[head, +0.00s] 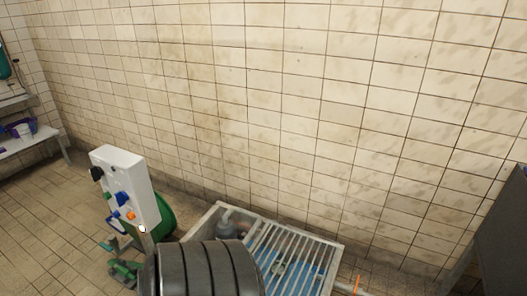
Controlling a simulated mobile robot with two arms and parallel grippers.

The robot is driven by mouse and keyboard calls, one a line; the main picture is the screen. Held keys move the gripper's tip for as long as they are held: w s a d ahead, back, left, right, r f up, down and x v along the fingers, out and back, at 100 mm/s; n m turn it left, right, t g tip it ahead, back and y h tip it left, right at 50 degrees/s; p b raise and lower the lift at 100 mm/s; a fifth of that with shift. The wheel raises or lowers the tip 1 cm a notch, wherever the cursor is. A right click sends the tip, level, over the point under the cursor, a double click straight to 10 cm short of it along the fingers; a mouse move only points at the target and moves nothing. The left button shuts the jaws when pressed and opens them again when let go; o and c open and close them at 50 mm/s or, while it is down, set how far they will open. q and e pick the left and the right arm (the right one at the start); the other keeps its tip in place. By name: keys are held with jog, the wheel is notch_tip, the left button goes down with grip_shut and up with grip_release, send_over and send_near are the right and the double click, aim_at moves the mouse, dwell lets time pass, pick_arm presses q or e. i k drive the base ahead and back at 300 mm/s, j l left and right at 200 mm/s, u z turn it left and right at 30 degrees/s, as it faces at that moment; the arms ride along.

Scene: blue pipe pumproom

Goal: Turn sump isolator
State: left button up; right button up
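A white control box (129,183) stands upright, slightly tilted in view, at the lower left of the head view. Its front carries a black knob (97,173), blue parts (122,198) and an orange part (131,215). A small round white part (142,229) is at its lower edge. No label is readable, so I cannot tell which control is the sump isolator or how it is set. Neither of my grippers is in view.
Behind the box is a green round housing (165,215), with green pipework (125,268) below. A framed pit with a metal grate (297,258) lies along the tiled wall (270,110). A bench (30,142) is far left, a dark panel (505,240) right. Left floor is clear.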

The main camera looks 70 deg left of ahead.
aim_at(97, 172)
jog(key=u, duration=3.5)
